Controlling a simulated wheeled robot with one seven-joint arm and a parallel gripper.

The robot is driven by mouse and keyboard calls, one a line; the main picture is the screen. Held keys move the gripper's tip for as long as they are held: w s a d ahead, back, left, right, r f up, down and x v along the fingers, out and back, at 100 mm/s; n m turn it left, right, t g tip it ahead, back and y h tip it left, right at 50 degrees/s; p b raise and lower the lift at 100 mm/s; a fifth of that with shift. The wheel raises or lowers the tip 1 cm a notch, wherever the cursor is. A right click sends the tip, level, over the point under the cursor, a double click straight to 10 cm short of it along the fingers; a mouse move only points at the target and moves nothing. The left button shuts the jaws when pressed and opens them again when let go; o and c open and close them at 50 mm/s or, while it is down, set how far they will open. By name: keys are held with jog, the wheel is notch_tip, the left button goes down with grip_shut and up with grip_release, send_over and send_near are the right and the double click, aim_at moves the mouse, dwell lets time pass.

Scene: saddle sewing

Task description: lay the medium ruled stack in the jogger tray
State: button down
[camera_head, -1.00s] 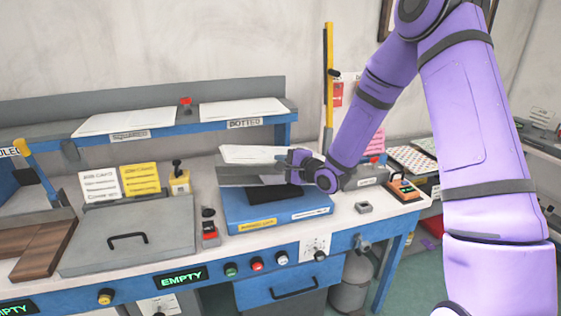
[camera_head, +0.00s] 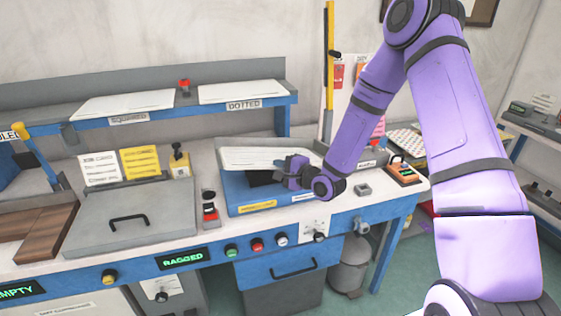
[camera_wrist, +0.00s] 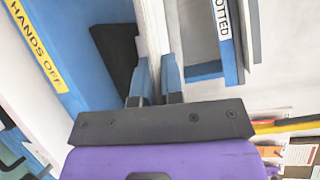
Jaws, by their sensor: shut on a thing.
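A white paper stack (camera_head: 262,158), which I take to be the medium ruled stack, is in my gripper (camera_head: 284,172). Its lines are too small to read. My gripper is shut on its near right edge. In the wrist view the stack (camera_wrist: 152,28) stands edge-on between the two blue fingers (camera_wrist: 157,85). The jogger, with a blue base (camera_head: 240,191) and grey upright walls (camera_head: 290,146), lies below and behind the stack. The stack is over the tray, inside its grey walls; I cannot tell whether it touches the tray floor, which it partly hides.
A shelf behind holds a squared stack (camera_head: 125,105) and a dotted stack (camera_head: 240,91). A grey lidded box (camera_head: 130,225) and a red-button post (camera_head: 210,210) stand left of the jogger. An orange device (camera_head: 404,172) is at the right. A front display (camera_head: 184,259) reads RAGGED.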

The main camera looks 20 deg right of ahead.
dwell(0.3)
jog(key=c, duration=1.2)
grip_release()
jog(key=shift+o, duration=0.2)
jog(key=shift+f, duration=0.1)
jog(key=v, duration=1.1)
jog(key=s+d+r+n+g+h, duration=0.25)
jog(key=r+n+h, duration=0.2)
jog(key=r, duration=0.35)
jog(key=s+d+r+n+g+h, duration=0.25)
jog(key=r+n+h, duration=0.2)
jog(key=r, duration=0.35)
jog(key=s+r+n+g, duration=0.1)
jog(key=s+r+n, duration=0.1)
jog(key=s, duration=0.6)
jog(key=s+a+r+n+g, duration=0.1)
jog(key=s+r+n, duration=0.1)
jog(key=s+r, duration=0.3)
jog(key=s+a+r+n+g, duration=0.1)
jog(key=s+r+g, duration=0.1)
jog(key=s, duration=0.9)
jog(key=shift+r+n+y, duration=0.4)
jog(key=shift+r, duration=0.4)
